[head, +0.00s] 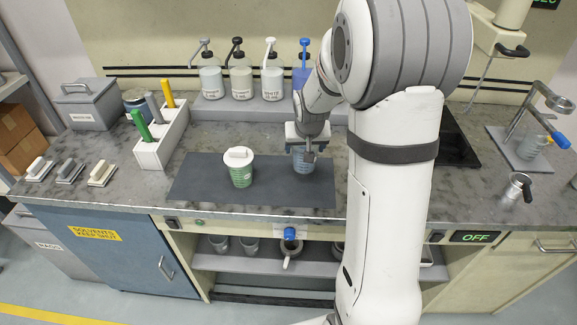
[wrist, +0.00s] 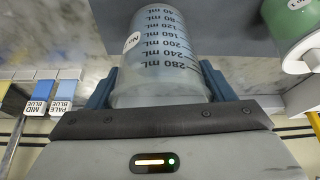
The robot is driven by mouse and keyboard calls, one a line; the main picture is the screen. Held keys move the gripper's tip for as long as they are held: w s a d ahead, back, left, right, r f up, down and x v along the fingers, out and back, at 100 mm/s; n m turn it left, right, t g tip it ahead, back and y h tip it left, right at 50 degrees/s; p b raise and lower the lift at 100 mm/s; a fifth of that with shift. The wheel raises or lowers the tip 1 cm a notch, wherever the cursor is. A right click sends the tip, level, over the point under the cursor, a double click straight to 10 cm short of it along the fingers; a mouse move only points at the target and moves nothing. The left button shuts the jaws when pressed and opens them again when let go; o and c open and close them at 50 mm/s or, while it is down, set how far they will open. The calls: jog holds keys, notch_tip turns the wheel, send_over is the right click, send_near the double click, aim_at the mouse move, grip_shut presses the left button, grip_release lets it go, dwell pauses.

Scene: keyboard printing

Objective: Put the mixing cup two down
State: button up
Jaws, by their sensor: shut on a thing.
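My gripper (head: 305,146) is shut on a clear cup, the mixing cup (head: 304,163), above the right part of the dark mat (head: 205,185). In the wrist view the mixing cup (wrist: 158,60) sits between the two blue-grey fingers. It has mL graduations and a white label, partly cut off, of which only "No" is readable. In the head view it looks upright. Whether its base touches the mat cannot be told. A green cup (head: 240,174) with a white top stands on the mat to the left; its green side (wrist: 289,22) also shows in the wrist view.
Pump bottles (head: 241,80) stand on a shelf behind. A white holder (head: 161,141) with coloured sticks and several small blocks (head: 70,171) lie left. A black plate (head: 458,148) and a stand (head: 517,150) are right. Bare mat lies between the cups.

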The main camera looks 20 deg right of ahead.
notch_tip(320, 180, down, 2)
jog(key=shift+w+a+f, duration=0.1)
jog(key=shift+a, duration=0.05)
jog(key=shift+f, duration=1.8)
jog(key=shift+f, duration=0.2)
jog(key=o, duration=1.1)
jog(key=shift+r, duration=0.2)
